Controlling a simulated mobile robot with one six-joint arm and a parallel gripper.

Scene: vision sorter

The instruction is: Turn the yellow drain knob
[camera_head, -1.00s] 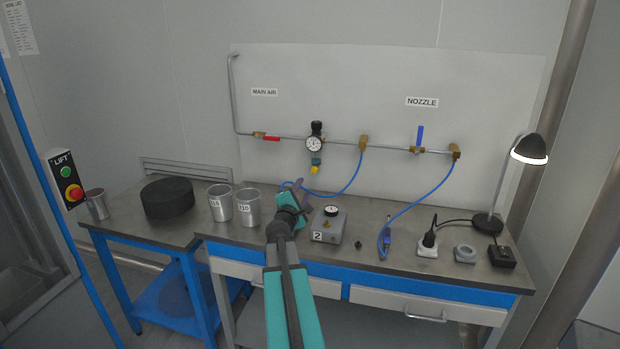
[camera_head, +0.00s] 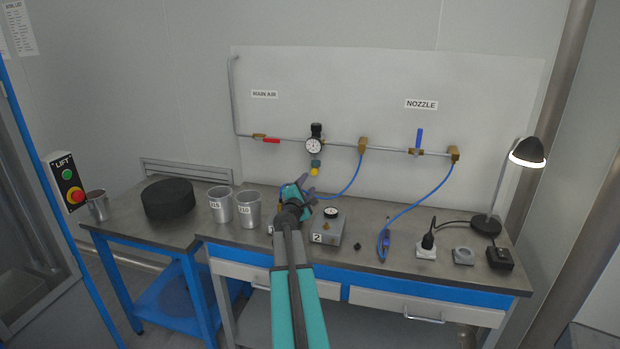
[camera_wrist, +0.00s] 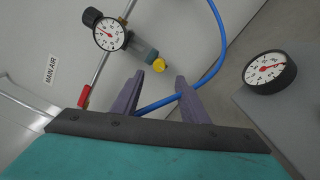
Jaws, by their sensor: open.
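The yellow drain knob (camera_head: 314,171) sits at the bottom of the filter bowl, under the round pressure gauge (camera_head: 314,146) on the wall pipe. In the wrist view the yellow knob (camera_wrist: 159,65) shows beyond the fingertips, between their lines, at the end of the grey-green bowl (camera_wrist: 143,50). My gripper (camera_head: 304,184) is just below the knob in the head view, and its fingers (camera_wrist: 159,77) are apart with nothing between the tips. The fingertips look close to the knob, but I cannot tell whether they touch it. The blue hose passes behind the fingers.
The blue hose (camera_head: 349,187) loops close to my gripper. A red-handled valve (camera_head: 270,141) is left on the pipe. Two metal cups (camera_head: 248,209) and a gauge box marked 2 (camera_head: 328,228) stand on the bench below.

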